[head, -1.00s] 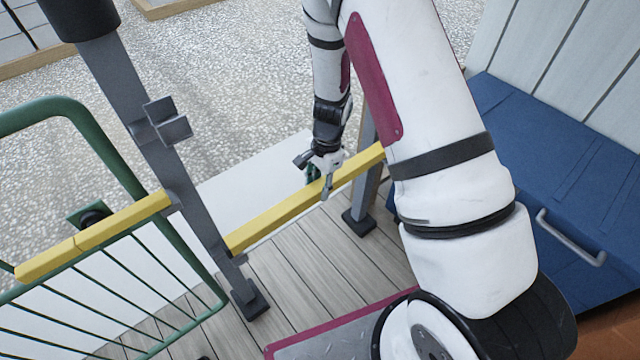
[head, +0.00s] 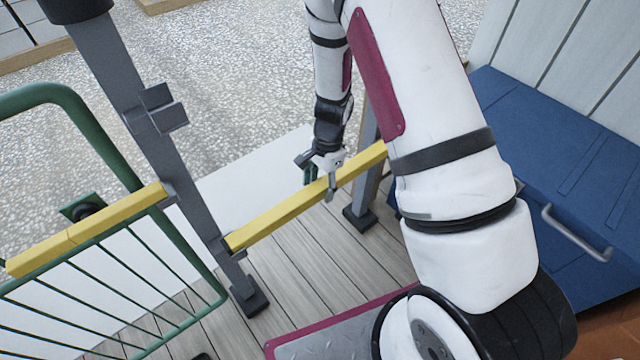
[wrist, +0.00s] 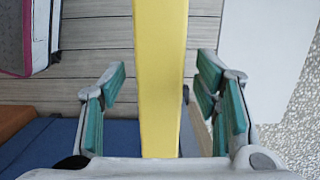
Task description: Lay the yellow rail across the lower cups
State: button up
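The yellow rail (head: 285,210) runs slantwise from the left grey post (head: 190,180) to the right grey post (head: 367,190). Its left end is at the left post, by a small low bracket (head: 238,257); I cannot tell if it sits in it. Its right end is hidden behind my arm. An empty upper cup (head: 168,112) is on the left post. My gripper (head: 321,186) is at the rail's middle, fingers on either side. In the wrist view the rail (wrist: 160,75) passes between the open fingers, with gaps on both sides.
A green barred gate (head: 130,165) and a second yellow bar (head: 90,228) are left of the post. A blue chest (head: 560,170) with a metal handle (head: 575,235) stands at right. Plank decking (head: 300,265) lies below the rail; a white panel (head: 255,185) and gravel lie beyond.

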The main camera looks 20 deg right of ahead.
notch_tip(320, 180, up, 12)
jog(key=d, duration=0.1)
jog(key=shift+w+d, duration=0.3)
jog(key=shift+d, duration=0.1)
dwell(0.6)
